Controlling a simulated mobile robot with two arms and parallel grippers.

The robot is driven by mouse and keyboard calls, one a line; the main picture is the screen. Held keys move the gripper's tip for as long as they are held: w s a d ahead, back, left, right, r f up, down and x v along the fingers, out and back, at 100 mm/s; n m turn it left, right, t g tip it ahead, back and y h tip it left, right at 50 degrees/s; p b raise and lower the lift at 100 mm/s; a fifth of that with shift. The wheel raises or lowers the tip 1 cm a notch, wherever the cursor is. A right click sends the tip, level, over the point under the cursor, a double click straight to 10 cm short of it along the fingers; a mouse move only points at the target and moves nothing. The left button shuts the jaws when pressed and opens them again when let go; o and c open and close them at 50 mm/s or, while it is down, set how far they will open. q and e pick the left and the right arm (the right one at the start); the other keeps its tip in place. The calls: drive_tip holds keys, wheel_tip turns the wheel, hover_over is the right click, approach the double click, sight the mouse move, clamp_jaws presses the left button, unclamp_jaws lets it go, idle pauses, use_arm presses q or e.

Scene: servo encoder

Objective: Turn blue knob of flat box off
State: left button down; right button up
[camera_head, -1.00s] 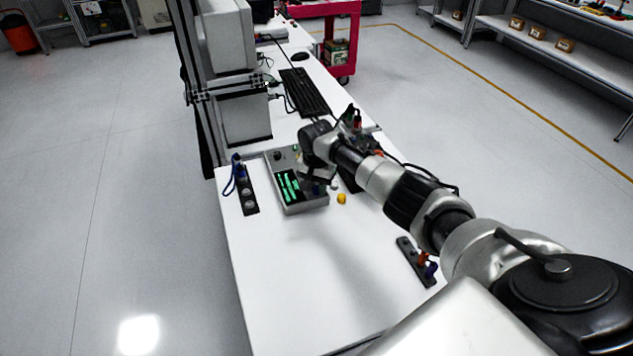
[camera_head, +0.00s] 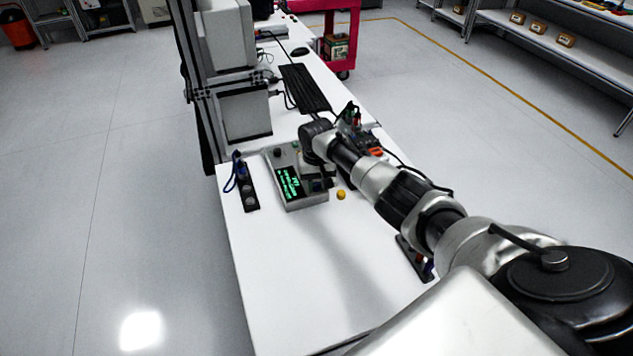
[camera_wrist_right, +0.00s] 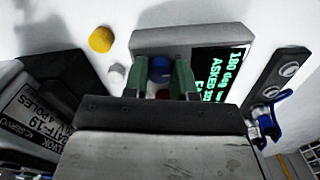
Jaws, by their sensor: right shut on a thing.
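The flat box (camera_head: 303,203) is a grey case on the white table, with a dark screen (camera_head: 289,182) showing green text. In the right wrist view the screen (camera_wrist_right: 221,72) reads partly "180 deg" and "ASKED". The blue knob (camera_wrist_right: 159,68) sits on the box's face between the two fingers of my right gripper (camera_wrist_right: 161,80), which is shut on it. In the head view the right gripper (camera_head: 318,183) is over the box's right side, partly hidden by its wrist. A bit of red shows below the knob between the fingers. My left gripper is out of view.
A yellow ball-like piece (camera_head: 341,195) and a white one (camera_wrist_right: 117,75) lie beside the box. A dark strip with round knobs and a blue loop (camera_head: 247,191) lies left of it. A keyboard (camera_head: 304,89) lies behind.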

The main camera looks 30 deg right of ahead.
sight(317, 184)
drive_tip(key=o, duration=0.9)
drive_tip(key=shift+o, duration=0.2)
wheel_tip(317, 184, up, 11)
drive_tip(key=b, duration=0.1)
drive_tip(key=shift+f, duration=0.1)
idle(0.4)
